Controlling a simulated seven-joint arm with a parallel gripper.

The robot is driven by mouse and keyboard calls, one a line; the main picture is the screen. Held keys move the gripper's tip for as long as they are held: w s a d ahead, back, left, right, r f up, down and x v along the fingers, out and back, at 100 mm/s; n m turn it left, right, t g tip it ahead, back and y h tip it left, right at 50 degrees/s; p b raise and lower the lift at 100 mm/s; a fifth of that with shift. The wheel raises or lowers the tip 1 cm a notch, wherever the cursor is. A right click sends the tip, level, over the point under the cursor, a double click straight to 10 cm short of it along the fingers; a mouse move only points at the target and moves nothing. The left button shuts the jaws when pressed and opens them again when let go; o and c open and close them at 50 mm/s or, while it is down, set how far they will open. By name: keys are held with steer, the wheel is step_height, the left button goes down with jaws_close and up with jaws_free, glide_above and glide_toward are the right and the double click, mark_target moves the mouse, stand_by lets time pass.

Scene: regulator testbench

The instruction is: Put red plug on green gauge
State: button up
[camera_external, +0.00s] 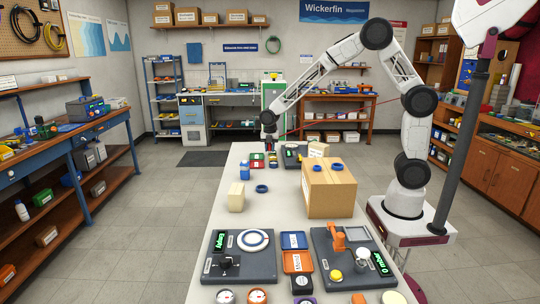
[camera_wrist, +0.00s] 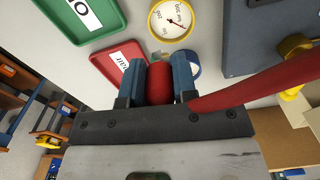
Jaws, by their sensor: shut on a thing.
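My gripper (camera_wrist: 158,70) is shut on the red plug (camera_wrist: 160,82), which sits between its two dark blue fingers in the wrist view. A red hose (camera_wrist: 255,87) runs from beside the gripper to the right. In the external view my gripper (camera_external: 270,142) is low over the far end of the table, and the plug is too small to make out. A small bit of green shows just beyond the plug in the wrist view; I cannot tell whether it is the green gauge, or whether the plug touches it. A yellow-rimmed gauge (camera_wrist: 170,20) lies beyond the fingers.
A green tray (camera_wrist: 118,18) and a red tray (camera_wrist: 104,58) lie left of the yellow gauge. A cardboard box (camera_external: 331,193), a cream block (camera_external: 236,197) and a blue ring (camera_external: 262,188) stand mid-table. Dark panels (camera_external: 262,271) fill the near end.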

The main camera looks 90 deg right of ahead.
steer(key=shift+m, duration=0.7)
steer(key=s+r, duration=0.1)
steer(key=s, duration=0.4)
steer(key=s+d, duration=0.1)
steer(key=s, duration=0.4)
steer(key=s+d+r, duration=0.1)
steer(key=s, duration=0.5)
steer(key=shift+d+r, duration=0.25)
steer(key=shift+r, duration=0.05)
steer(key=w+d, duration=0.2)
steer(key=w, duration=0.2)
steer(key=w+d+f, duration=0.1)
steer(key=w+d, duration=0.1)
steer(key=w, duration=0.3)
steer(key=w+d, duration=0.2)
steer(key=w, duration=0.2)
steer(key=shift+w+d+f, duration=0.2)
steer(key=shift+d, duration=0.2)
steer(key=shift+w+d, duration=0.1)
steer(key=shift+w, duration=0.05)
steer(key=shift+w+d, duration=0.1)
steer(key=shift+w, duration=0.1)
steer(key=shift+f, duration=1.8)
steer(key=shift+f, duration=0.15)
steer(key=o, duration=1)
steer(key=shift+c, duration=0.2)
